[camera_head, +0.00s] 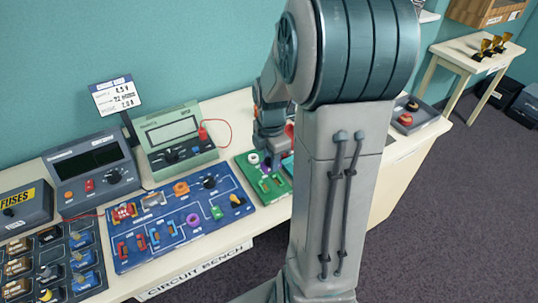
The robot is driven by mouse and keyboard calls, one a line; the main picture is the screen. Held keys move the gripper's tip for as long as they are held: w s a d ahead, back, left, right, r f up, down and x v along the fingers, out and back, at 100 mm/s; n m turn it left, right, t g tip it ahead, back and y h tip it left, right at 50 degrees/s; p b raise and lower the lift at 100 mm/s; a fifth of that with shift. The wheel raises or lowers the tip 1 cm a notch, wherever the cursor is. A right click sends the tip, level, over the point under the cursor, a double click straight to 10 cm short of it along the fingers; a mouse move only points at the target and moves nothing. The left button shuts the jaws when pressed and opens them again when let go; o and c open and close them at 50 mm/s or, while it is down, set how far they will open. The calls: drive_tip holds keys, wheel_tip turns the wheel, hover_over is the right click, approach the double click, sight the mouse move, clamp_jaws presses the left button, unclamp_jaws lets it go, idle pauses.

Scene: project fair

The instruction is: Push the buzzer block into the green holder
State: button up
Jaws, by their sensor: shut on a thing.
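My gripper (270,150) points down over a small green board (283,190) to the right of the blue circuit board (135,257). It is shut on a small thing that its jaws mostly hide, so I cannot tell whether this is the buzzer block. The green board carries a white ring (253,159) and a few small coloured parts. A small green piece (216,213) sits on the blue board, and I cannot tell whether it or the green board is the green holder. My arm covers the right of the green board.
Two meters, one grey (92,172) and one green (180,141), stand behind the blue board. A dark tray (52,262) of several parts lies at left.

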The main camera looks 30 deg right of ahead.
drive_tip(key=b, duration=0.4)
hover_over(271, 184)
wheel_tip(271, 184, down, 5)
drive_tip(key=shift+a+f, duration=0.1)
drive_tip(key=shift+f, duration=0.65)
drive_tip(key=shift+f+b, duration=0.35)
drive_tip(key=shift+f, duration=0.35)
idle(2.2)
drive_tip(key=o, duration=1.5)
drive_tip(key=shift+o, duration=0.2)
drive_tip(key=shift+r, duration=0.15)
drive_tip(key=shift+r+p, duration=3.45)
drive_tip(key=shift+r, duration=0.5)
